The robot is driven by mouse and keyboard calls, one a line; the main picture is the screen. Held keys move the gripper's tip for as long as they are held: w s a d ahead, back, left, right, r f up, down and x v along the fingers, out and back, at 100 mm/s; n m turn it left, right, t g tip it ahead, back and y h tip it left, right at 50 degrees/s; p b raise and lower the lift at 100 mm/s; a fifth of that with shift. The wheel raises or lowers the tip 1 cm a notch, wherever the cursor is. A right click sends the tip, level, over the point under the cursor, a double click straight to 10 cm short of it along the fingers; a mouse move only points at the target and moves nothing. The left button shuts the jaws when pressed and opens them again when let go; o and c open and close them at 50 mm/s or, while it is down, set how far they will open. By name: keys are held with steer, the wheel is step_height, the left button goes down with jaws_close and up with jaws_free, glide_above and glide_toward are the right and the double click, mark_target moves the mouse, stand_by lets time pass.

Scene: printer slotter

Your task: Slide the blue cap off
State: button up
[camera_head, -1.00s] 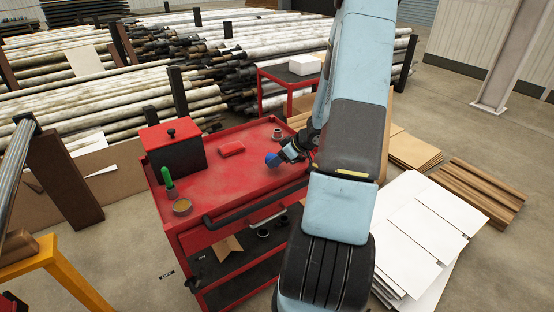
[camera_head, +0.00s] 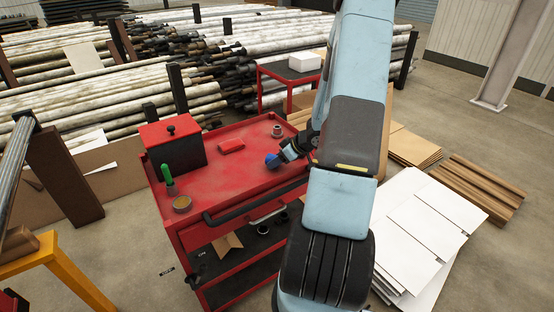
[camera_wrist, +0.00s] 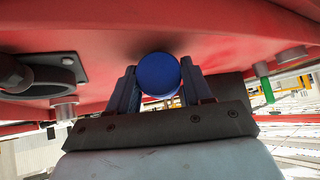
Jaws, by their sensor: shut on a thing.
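The blue cap (camera_wrist: 158,74) is round and sits between the two fingers of my gripper (camera_wrist: 160,90) in the wrist view. My gripper is shut on it, with a finger at each side. In the head view the blue cap (camera_head: 272,161) shows at the tip of my gripper (camera_head: 281,157), low over the right part of the red cart top (camera_head: 225,180). What lies behind or under the cap is hidden, so I cannot tell whether it is still on another part.
On the cart stand a red box with a black knob (camera_head: 172,145), a green-handled tool (camera_head: 168,180), a round tin (camera_head: 182,203), a small red block (camera_head: 231,145) and a metal fitting (camera_head: 277,131). The cart's middle is clear. White sheets (camera_head: 430,220) lie at right.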

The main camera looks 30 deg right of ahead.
steer(key=shift+f, duration=0.1)
steer(key=o, duration=1.2)
steer(key=shift+c, duration=0.2)
steer(key=v, duration=1.3)
steer(key=shift+s+r, duration=0.3)
steer(key=shift+d, duration=0.15)
steer(key=w+r+m+t+h, duration=0.1)
steer(key=w+r+t+h, duration=0.1)
steer(key=w+r+h, duration=0.6)
steer(key=s+a+r+m+h, duration=0.1)
steer(key=a+r, duration=0.1)
steer(key=r, duration=0.5)
steer(key=s+a+r+m+h, duration=0.1)
steer(key=s+a+r+m, duration=0.1)
steer(key=r, duration=0.4)
steer(key=s+a+r+m+g+y, duration=0.1)
steer(key=s+a+r+y, duration=0.1)
steer(key=s+a, duration=0.9)
steer(key=s+a+r+m+g+y, duration=0.1)
steer(key=s+a+r, duration=0.3)
steer(key=s+a, duration=0.7)
steer(key=shift+s+a+g+y, duration=0.2)
steer(key=shift+s+g+y, duration=0.05)
steer(key=shift+g+y, duration=0.4)
